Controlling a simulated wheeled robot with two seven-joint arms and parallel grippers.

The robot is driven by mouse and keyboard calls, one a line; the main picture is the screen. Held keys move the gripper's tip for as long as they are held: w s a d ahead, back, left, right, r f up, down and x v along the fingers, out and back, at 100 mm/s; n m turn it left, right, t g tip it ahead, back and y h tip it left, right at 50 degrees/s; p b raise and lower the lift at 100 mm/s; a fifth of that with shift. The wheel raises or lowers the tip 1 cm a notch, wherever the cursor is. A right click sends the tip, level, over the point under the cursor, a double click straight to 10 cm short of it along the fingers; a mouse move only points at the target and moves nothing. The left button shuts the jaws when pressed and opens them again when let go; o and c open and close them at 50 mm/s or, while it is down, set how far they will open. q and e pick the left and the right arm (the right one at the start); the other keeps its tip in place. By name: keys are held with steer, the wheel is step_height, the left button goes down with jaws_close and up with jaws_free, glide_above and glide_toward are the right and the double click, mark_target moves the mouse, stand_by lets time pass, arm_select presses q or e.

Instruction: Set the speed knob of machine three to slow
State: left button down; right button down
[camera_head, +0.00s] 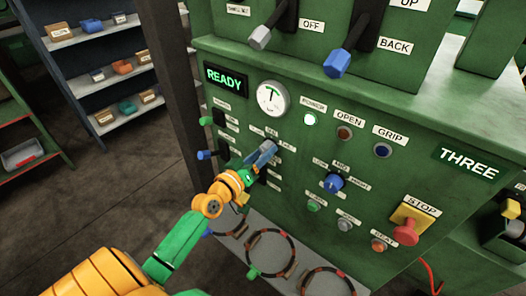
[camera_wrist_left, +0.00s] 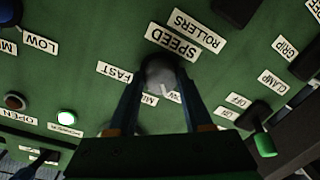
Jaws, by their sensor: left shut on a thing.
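The machine marked THREE (camera_head: 468,161) is a green panel with a lit READY sign. Its speed knob (camera_wrist_left: 160,74) is grey and round, under the SPEED label (camera_wrist_left: 172,43) in the left wrist view. FAST (camera_wrist_left: 115,72) is to its left; the MID label (camera_wrist_left: 149,99) and one ending in "OW" are below, partly covered. A pale mark on the knob points down towards these two; which one, I cannot tell. My left gripper (camera_head: 266,150) is at the panel, its fingers shut on both sides of the knob. In the head view it hides the knob. My right gripper is not seen.
A blue knob (camera_head: 330,184) with LOW, MID and RIGHT-like labels sits right of my gripper. A red and yellow STOP button (camera_head: 412,220) is lower right. Levers (camera_head: 340,60) stick out above. Shelves (camera_head: 100,70) stand at left.

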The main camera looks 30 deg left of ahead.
arm_select(q)
steer(key=shift+n, duration=0.6)
stand_by(0.3)
steer(key=shift+c, duration=1.6)
jaws_free()
steer(key=s, duration=0.7)
steer(key=shift+r, duration=0.25)
